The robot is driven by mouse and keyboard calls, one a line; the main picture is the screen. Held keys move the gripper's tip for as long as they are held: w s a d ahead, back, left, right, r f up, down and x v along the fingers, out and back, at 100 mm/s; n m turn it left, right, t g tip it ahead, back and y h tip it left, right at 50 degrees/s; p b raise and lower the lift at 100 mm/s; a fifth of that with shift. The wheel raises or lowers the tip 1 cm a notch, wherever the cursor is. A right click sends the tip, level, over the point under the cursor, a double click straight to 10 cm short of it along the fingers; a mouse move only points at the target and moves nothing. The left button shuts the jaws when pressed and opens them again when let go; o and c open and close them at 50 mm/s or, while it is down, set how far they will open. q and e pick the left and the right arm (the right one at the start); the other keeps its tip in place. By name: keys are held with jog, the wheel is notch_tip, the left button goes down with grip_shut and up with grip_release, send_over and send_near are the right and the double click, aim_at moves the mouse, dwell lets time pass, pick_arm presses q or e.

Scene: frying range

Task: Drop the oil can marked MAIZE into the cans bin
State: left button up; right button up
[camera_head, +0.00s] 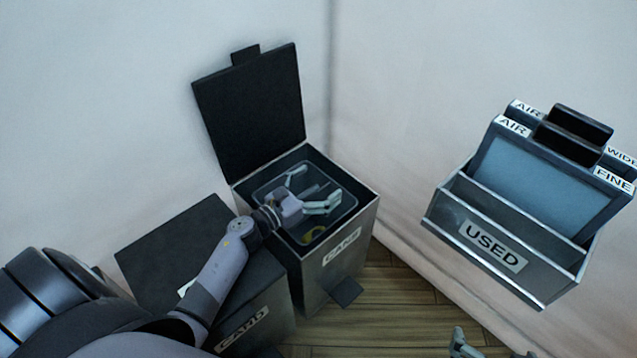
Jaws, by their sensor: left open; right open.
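The cans bin (345,270), a dark metal box labelled CANS, stands in the corner with its black lid (250,108) raised. My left gripper (317,187) is over the bin's mouth, its two fingers spread and nothing between them.
A second bin (262,312) with a shut lid (172,250) stands left of the cans bin; its label seems to read CARD. A metal holder (500,250) labelled USED, with filter panels marked AIR and FINE, is at the right. Wooden floor (400,300) shows between.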

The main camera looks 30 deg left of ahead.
dwell(0.3)
pick_arm(q)
jog(key=v, duration=1.2)
